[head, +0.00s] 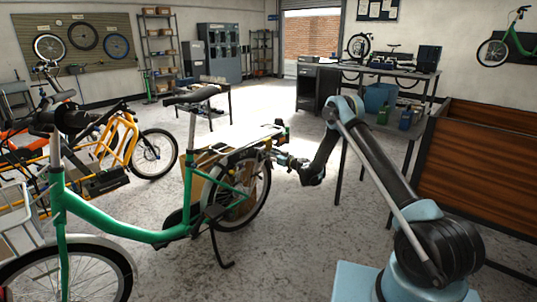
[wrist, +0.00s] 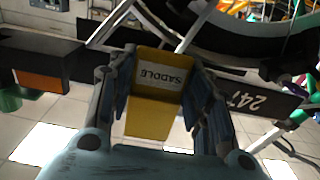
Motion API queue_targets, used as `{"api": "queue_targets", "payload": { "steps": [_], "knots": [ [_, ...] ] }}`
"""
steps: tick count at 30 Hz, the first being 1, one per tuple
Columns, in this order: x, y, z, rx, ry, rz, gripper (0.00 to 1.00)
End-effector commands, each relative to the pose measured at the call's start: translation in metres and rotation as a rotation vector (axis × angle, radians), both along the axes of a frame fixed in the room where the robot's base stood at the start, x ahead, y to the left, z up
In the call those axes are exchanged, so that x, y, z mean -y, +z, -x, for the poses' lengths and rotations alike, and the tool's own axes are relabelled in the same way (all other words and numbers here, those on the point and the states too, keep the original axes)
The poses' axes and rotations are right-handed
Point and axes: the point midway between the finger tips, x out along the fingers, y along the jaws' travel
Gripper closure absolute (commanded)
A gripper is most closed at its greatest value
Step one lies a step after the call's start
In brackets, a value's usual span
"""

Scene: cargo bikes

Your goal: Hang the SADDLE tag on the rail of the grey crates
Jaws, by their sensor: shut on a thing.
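The yellow SADDLE tag (wrist: 162,80) sits between the two fingers of my gripper (wrist: 163,68) in the wrist view, its dark lettering on a pale label facing the camera. My gripper is shut on it. In the head view my gripper (head: 284,159) is at the end of the outstretched arm, close beside the rear of the green bike (head: 150,235); the tag cannot be made out there. A pale grey crate (head: 14,222) shows at the left edge of the head view. I cannot make out the rail of the grey crates.
The green bike with its rear rack fills the left foreground. An orange cargo bike (head: 112,150) stands behind it. A workbench (head: 385,70) and a brown slatted box (head: 480,160) are on the right. The central floor is open.

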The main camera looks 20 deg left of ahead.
Motion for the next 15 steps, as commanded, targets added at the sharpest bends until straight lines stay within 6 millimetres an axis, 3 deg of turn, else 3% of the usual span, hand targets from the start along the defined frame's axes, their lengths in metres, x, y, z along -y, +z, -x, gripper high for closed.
{"api": "queue_targets", "payload": {
  "steps": [15],
  "knots": [
    [0.017, 0.000, 0.007, 0.000, 0.000, 0.000, 0.75]
  ]
}}
